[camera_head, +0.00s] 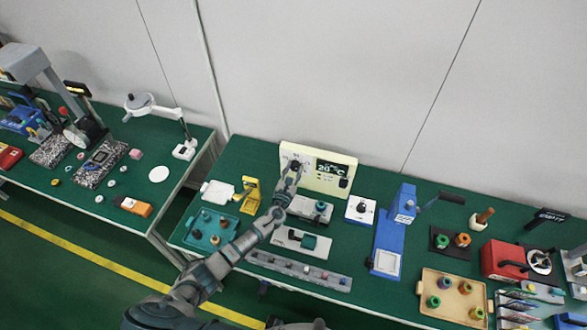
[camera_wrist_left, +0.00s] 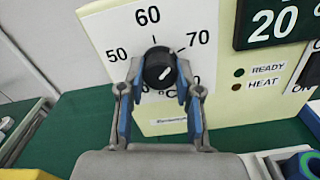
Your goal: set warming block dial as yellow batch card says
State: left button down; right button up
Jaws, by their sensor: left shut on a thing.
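The cream warming block (camera_head: 323,183) stands at the back of the right bench, its display (camera_head: 332,169) reading 20 °C. Its black dial (camera_wrist_left: 160,69) sits on a white scale with 50, 60 and 70 legible; a lower-right number is partly hidden. The dial's white mark points up and right, roughly toward 70. My left gripper (camera_head: 294,166) is shut on the dial; its blue-padded fingers (camera_wrist_left: 158,88) flank the knob in the wrist view. A yellow stand (camera_head: 250,190), possibly the batch card, is left of the block; no writing is legible.
READY (camera_wrist_left: 239,72) and HEAT (camera_wrist_left: 236,87) lamps look dark. A white box with a black knob (camera_head: 360,209) and a blue press (camera_head: 390,235) stand right of the block. A teal tray (camera_head: 231,233) and grey rack (camera_head: 300,269) lie near my arm.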

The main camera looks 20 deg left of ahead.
pick_arm(q)
jog(key=shift+s+f+m+p, duration=0.1)
jog(key=shift+f+m+p, duration=0.2)
jog(key=shift+m, duration=0.55)
jog(key=shift+s+f+m+p, duration=0.1)
jog(key=shift+m+p, duration=0.3)
jog(key=shift+m, duration=0.45)
jog(key=c, duration=0.8)
grip_release()
jog(key=shift+w, duration=0.1)
jog(key=shift+w+r, duration=0.1)
jog(key=shift+w, duration=0.05)
jog(key=shift+a, duration=0.1)
jog(key=s, duration=1.2)
jog(key=shift+a, duration=0.2)
